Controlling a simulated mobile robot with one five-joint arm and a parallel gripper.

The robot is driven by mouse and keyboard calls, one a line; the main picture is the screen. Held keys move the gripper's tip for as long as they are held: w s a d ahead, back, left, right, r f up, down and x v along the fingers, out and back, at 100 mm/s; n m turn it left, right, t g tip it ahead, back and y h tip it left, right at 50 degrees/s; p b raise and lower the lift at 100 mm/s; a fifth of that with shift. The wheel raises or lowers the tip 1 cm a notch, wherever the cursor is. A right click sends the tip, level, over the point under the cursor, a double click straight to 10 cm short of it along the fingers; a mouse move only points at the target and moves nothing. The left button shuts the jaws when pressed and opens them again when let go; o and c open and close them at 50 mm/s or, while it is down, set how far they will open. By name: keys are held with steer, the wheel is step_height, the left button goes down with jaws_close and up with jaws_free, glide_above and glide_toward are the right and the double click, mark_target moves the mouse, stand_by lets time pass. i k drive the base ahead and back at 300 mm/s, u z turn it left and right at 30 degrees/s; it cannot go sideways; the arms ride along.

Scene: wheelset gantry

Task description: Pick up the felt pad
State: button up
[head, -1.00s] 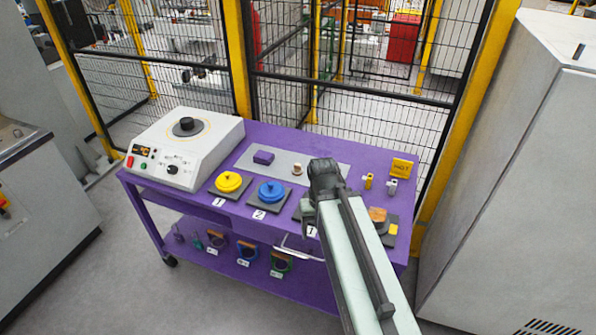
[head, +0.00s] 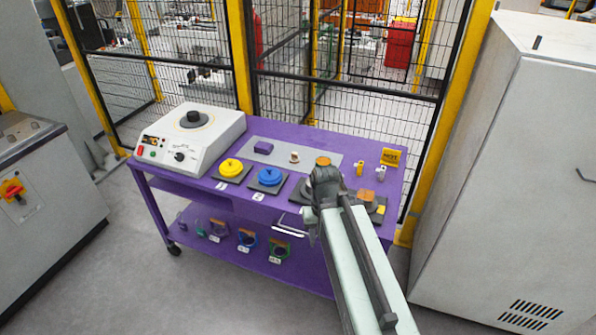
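A purple block (head: 263,147) lies on the grey mat (head: 285,143) at the back of the purple bench. It is the most pad-like piece there, but I cannot tell for sure that it is the felt pad. A brown-orange disc (head: 323,161) shows just beyond the end of my arm, and a brown piece (head: 366,195) sits on a dark plate at the right. My gripper (head: 324,177) is over the bench, to the right of the purple block and apart from it. Its fingers are hidden by my arm, so I see neither their opening nor anything held.
A white machine with a round plate (head: 195,120) stands at the bench's left. Yellow (head: 231,167) and blue (head: 269,176) knobbed discs sit in front of the mat. Mesh fencing is behind; a grey cabinet (head: 510,180) is right.

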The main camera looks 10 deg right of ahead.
mark_target(294, 159)
steer(key=u, duration=0.5)
steer(key=i, duration=1.5)
steer(key=u, duration=0.85)
steer(key=k, duration=0.8)
steer(key=u, duration=0.15)
steer(key=i, duration=0.9)
steer(key=z, duration=0.1)
